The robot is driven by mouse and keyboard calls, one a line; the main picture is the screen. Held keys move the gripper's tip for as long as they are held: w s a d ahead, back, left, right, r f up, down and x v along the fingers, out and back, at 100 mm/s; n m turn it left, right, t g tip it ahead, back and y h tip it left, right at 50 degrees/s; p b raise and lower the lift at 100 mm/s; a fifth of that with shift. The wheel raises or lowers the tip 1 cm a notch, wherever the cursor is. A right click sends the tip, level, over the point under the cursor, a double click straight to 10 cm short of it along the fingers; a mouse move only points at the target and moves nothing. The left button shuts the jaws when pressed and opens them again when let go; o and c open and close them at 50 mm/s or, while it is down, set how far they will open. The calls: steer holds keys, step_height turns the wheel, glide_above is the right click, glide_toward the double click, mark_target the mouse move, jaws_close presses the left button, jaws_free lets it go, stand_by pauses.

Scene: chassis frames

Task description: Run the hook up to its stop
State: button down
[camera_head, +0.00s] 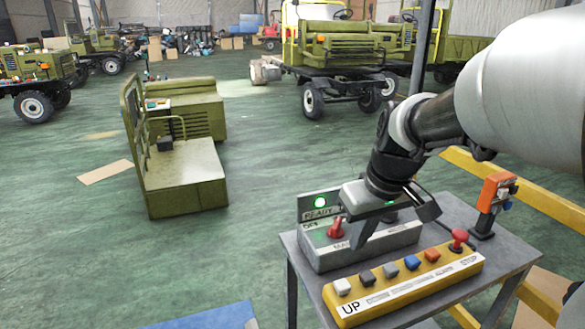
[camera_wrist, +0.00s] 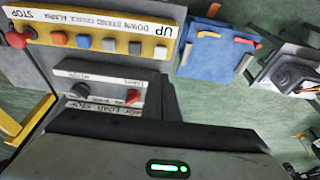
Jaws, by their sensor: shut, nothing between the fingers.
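A yellow button box (camera_head: 408,290) lies on the front of a grey table and also shows upside down in the wrist view (camera_wrist: 95,35). Its left end reads UP beside a white button (camera_head: 342,287). A row of coloured buttons runs to a red mushroom STOP button (camera_head: 459,239). My gripper (camera_head: 362,240) is shut and empty, above the grey switch box (camera_head: 322,255) behind the yellow one. It looks apart from the white button. The switch box has a red switch (camera_head: 336,229) and a black knob (camera_wrist: 80,90). No hook is visible.
A READY sign (camera_head: 320,212) with a lit green lamp stands behind the switch box. An orange device (camera_head: 495,192) stands at the table's right. A yellow rail (camera_head: 540,197) runs beyond. A blue mat (camera_wrist: 215,50) lies on the floor. Olive vehicles stand farther off.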

steer(key=shift+f, duration=0.1)
steer(key=b, duration=0.1)
glide_above(342, 284)
steer(key=s, duration=0.1)
step_height(342, 284, down, 12)
steer(key=shift+d+f, duration=0.1)
steer(key=shift+d, duration=0.05)
steer(key=shift+f, duration=0.6)
